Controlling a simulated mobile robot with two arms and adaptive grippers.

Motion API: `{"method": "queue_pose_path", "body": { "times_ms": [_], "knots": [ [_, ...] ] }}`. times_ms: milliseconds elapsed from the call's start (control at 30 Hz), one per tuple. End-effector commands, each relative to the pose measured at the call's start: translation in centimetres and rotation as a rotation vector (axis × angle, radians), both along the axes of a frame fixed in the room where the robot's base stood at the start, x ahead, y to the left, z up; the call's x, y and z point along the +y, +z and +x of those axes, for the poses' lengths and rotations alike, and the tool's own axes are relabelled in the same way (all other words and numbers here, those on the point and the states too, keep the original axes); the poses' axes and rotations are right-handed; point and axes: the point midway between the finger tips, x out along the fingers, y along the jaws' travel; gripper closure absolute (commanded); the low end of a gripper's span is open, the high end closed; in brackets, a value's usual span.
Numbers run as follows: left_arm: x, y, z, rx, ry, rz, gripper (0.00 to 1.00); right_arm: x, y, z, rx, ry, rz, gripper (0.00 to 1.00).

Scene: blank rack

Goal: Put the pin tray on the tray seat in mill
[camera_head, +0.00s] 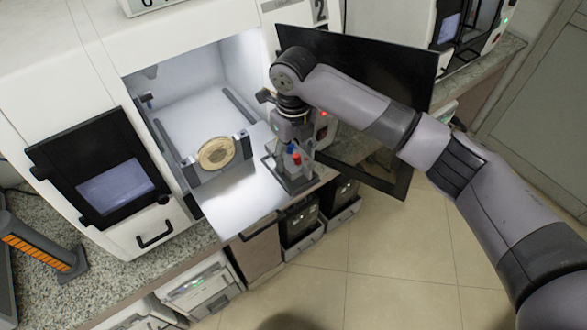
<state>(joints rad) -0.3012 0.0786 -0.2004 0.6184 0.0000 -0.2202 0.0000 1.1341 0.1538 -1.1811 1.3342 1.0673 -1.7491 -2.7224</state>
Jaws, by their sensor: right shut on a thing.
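The pin tray (299,185) is a small dark grey tray with red and blue parts standing up from it. It is at the right side of the mill's white pull-out plate (236,205). My right gripper (293,143) is above the tray, pointing down and shut on it. I cannot tell whether the tray touches the plate or hangs just above it. The mill (80,60) is a white machine with its chamber open. I cannot make out the tray seat; the tray and gripper may hide it. My left gripper is not in view.
A round tan disc (216,153) sits in a grey holder left of the tray. The mill's dark door (385,65) stands open behind my right arm. A screen panel (115,190) is on the mill's front left. A granite counter (110,260) runs below; tiled floor is clear.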

Motion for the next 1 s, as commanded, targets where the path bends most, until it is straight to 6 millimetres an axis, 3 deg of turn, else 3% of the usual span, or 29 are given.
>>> {"method": "queue_pose_path", "body": {
  "times_ms": [267, 667, 700, 1000],
  "knots": [
    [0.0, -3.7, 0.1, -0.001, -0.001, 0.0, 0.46, 0.0, -4.0, 0.0, 0.001, 0.0, 0.001, 0.83],
    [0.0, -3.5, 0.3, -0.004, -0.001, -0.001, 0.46, 0.0, -4.2, 0.0, 0.001, 0.0, 0.0, 0.83],
    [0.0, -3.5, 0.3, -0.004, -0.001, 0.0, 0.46, 0.0, -4.2, -0.1, 0.002, 0.0, 0.0, 0.46],
    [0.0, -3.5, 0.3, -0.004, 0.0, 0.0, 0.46, 0.0, -4.2, 0.0, 0.001, 0.0, -0.001, 0.27]
  ]
}}
